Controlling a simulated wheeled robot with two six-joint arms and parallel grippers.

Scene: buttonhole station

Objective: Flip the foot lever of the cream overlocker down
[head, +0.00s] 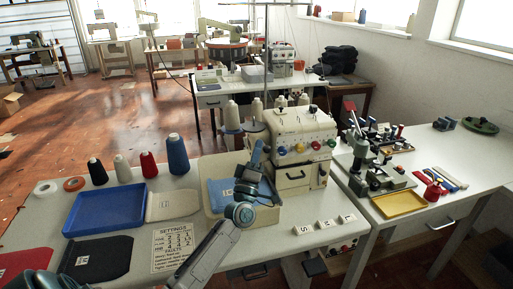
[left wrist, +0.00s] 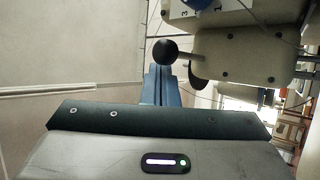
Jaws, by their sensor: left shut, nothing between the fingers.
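The cream overlocker (head: 303,128) stands on the white table, with coloured dials on its front. My left gripper (head: 257,149) is shut and empty, at the left side of the machine. In the left wrist view its blue fingers (left wrist: 160,84) point at a black ball knob (left wrist: 165,51) on a short metal rod. The rod comes out of the cream housing (left wrist: 232,55). The knob appears right at the fingertips; I cannot tell whether they touch. The knob is not clear in the head view, where the gripper covers that side. My right gripper is not in view.
Thread cones (head: 231,115) stand behind the machine. A blue cloth (head: 222,190) lies beneath my left arm. Another bench (head: 430,205) with a yellow tray (head: 398,204) adjoins on the right.

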